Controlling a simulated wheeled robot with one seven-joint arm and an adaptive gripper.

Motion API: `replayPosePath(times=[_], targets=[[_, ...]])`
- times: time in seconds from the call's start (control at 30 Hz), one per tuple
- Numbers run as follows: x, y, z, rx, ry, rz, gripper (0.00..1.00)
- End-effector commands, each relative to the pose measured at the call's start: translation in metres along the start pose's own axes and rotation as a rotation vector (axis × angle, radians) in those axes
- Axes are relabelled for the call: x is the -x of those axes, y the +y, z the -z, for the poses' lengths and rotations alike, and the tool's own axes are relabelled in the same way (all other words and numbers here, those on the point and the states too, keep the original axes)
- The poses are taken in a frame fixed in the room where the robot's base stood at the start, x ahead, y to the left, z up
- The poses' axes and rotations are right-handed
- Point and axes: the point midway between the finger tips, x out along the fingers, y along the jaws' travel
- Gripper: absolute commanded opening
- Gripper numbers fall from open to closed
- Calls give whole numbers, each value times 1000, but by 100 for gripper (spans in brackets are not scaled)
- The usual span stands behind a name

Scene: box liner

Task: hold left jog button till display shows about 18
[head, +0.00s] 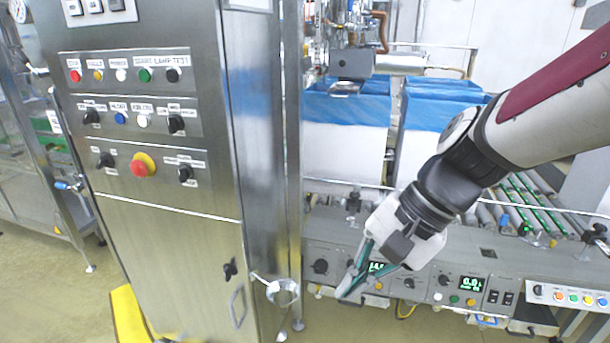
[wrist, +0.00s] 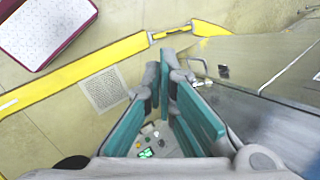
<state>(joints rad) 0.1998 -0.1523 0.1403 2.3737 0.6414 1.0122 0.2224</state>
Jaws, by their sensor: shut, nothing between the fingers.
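My gripper (head: 343,296) hangs in front of the left grey control panel (head: 321,250), with its teal fingers meeting at the tips and nothing held. The fingers partly cover that panel's green-lit display (head: 376,267), so I cannot read its number. A second display (head: 471,283) on the right panel reads about 0.0. In the wrist view my closed fingers (wrist: 168,52) point away, and a lit green display (wrist: 145,153) with small buttons shows between them. I cannot tell which button is the left jog button, or whether the fingertips touch anything.
A steel cabinet (head: 155,240) with a red emergency stop (head: 140,168) stands to the left. Blue-lined white boxes (head: 345,135) stand behind the panels. Roller conveyors (head: 525,205) lie to the right. A small handle (head: 375,301) juts below the left panel.

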Motion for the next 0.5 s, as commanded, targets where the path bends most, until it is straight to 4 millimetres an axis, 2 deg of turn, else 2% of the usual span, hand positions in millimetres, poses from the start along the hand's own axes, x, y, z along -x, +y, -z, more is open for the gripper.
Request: replayPosePath(times=[0.03,0.1,0.27,0.47,0.5], targets=[[-30,-7,22,-90,-65,30,0],[-58,-19,41,-218,-148,81,0],[-118,-45,89,-517,-340,202,0],[-186,-69,162,-905,-578,362,0],[-200,-72,179,-985,-626,396,0]])
